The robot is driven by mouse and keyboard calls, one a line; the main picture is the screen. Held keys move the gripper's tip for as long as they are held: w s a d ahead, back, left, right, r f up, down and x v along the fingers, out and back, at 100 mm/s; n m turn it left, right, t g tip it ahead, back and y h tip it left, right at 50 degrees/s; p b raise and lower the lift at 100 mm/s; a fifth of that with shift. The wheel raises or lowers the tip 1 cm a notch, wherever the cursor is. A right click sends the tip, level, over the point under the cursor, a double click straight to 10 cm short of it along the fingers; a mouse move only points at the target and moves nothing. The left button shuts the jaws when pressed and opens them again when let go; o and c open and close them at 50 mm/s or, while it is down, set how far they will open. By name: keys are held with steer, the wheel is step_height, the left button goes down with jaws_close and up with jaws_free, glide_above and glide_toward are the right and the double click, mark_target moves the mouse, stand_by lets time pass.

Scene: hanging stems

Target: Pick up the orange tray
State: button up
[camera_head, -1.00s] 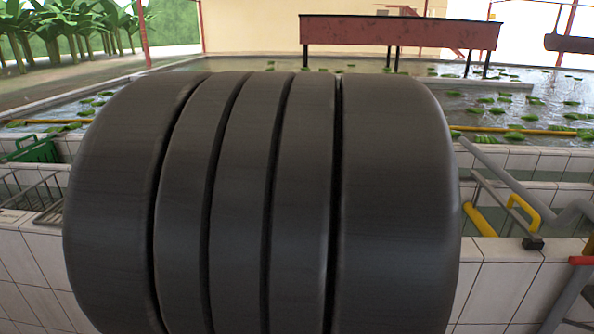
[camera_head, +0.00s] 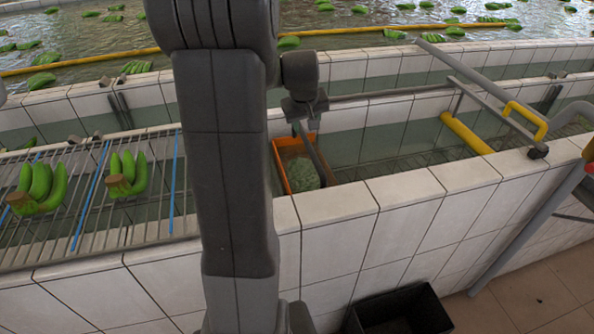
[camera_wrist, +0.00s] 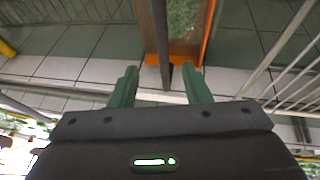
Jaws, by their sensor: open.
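The orange tray (camera_head: 280,178) sits in the narrow water channel just right of my arm in the head view, with pale green, grainy content in it. My arm hides part of its left side. A dark bar (camera_head: 313,152) runs lengthwise over it. My gripper (camera_head: 305,108) hangs above the tray's far end. In the wrist view, my gripper (camera_wrist: 159,70) has its two green fingers spread apart and empty. The tray's orange edge (camera_wrist: 209,35) shows ahead of the fingers, apart from them as far as I can tell.
A wire rack (camera_head: 90,195) with two green banana bunches (camera_head: 127,175) lies left of my arm. Tiled walls (camera_head: 360,230) edge the channel. A yellow pipe (camera_head: 465,133) and grey rails stand at the right. A black crate (camera_head: 400,312) stands on the floor.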

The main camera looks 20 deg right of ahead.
mark_target(308, 142)
steer(key=x, duration=0.7)
steer(key=shift+s, duration=0.1)
steer(key=shift+p+x, duration=0.8)
steer(key=shift+x, duration=1.85)
steer(key=shift+s+a+f, duration=0.1)
steer(key=shift+a, duration=0.1)
jaws_close()
